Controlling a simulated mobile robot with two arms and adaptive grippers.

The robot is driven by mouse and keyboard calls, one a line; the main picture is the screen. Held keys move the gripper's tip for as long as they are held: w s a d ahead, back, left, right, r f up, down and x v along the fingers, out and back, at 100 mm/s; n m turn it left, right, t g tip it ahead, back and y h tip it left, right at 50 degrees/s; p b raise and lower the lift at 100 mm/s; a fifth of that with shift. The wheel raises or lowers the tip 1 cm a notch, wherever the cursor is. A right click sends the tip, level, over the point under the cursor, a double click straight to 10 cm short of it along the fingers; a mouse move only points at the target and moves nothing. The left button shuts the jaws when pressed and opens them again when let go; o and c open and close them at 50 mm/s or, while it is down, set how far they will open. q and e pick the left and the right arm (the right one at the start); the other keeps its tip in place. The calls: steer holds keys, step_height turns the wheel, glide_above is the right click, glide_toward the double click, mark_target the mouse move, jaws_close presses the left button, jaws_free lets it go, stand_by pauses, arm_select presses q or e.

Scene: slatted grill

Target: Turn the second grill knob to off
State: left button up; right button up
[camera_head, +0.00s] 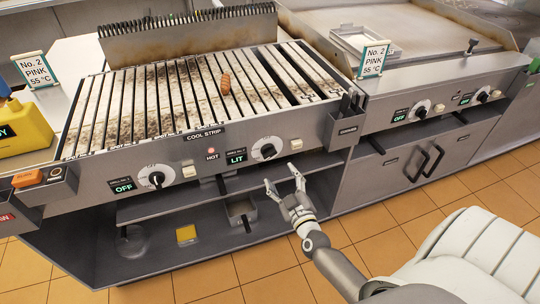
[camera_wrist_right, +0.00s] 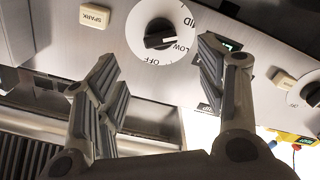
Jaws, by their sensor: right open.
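The second grill knob (camera_head: 267,149) is a white dial with a black handle on the slatted grill's front panel, right of a green "LIT" display (camera_head: 237,157). In the right wrist view, the knob (camera_wrist_right: 162,38) shows OFF, LOW and MID marks. Its black handle appears to point near LOW. My right gripper (camera_head: 281,176) is open and empty, just below and in front of this knob. In the wrist view, its fingers (camera_wrist_right: 158,66) are spread to either side of the knob, apparently not touching it. My left gripper is not in view.
A cream spark button (camera_head: 296,144) is right of the second knob. An open shelf (camera_head: 180,245) lies below the panel.

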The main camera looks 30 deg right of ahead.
mark_target(271, 156)
steer(key=x, duration=0.9)
steer(key=shift+w+b, duration=0.35)
steer(key=c, duration=1)
